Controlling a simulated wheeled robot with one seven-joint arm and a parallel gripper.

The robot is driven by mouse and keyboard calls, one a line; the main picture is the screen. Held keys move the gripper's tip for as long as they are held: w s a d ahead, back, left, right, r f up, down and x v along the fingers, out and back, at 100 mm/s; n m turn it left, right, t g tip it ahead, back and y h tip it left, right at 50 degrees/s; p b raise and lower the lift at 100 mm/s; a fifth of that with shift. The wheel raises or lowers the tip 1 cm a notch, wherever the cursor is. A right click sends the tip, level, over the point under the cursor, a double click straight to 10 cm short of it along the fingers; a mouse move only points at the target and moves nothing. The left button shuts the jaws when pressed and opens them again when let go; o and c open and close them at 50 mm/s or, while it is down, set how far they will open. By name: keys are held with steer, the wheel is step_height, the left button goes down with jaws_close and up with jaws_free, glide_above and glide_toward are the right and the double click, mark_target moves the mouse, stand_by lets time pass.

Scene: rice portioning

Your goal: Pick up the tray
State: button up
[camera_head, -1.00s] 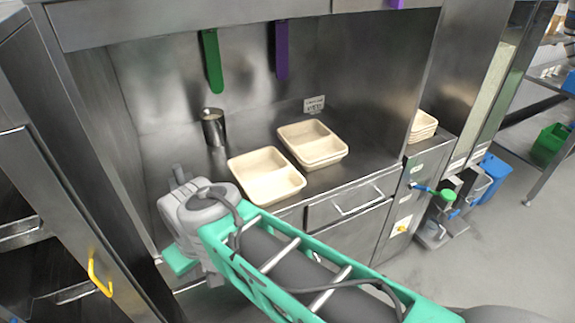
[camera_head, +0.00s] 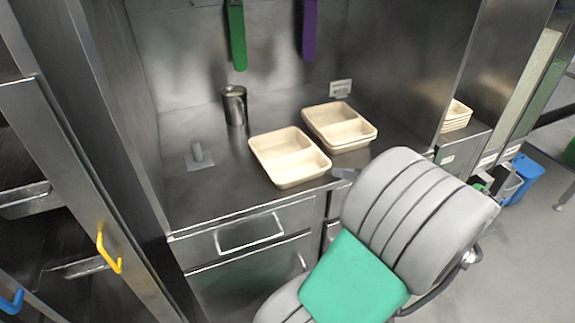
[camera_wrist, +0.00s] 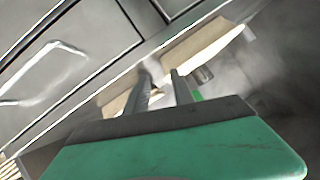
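A cream two-compartment tray (camera_head: 318,166) sits near the counter's front edge in the head view. A second cream tray (camera_head: 371,134), apparently stacked on another, stands behind it to the right. My gripper (camera_head: 345,173) is mostly hidden behind my arm, with a small grey part showing just right of the front tray. In the wrist view, my gripper (camera_wrist: 161,84) has its two dark fingers apart, with no tray clearly between them. Cream trays show beyond the fingers, one upper right (camera_wrist: 205,42) and one partly hidden at the left (camera_wrist: 112,106); the picture is blurred.
A steel canister (camera_head: 235,106) and a small grey upright piece on a plate (camera_head: 199,157) stand left of the trays. A small sign (camera_head: 340,88) is behind them. Steel walls close the counter at both sides; drawers (camera_head: 250,233) are below. Counter left of the trays is mostly clear.

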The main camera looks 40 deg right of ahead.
step_height(320, 180, up, 2)
steer(key=t, duration=0.1)
steer(key=p, duration=0.1)
glide_toward(311, 154)
steer(key=shift+n, duration=0.3)
steer(key=x, duration=0.5)
steer(key=shift+w+d+f, duration=0.1)
steer(key=shift+w, duration=0.05)
steer(key=shift+c, duration=0.2)
jaws_close()
steer(key=shift+f, duration=0.1)
stand_by(0.4)
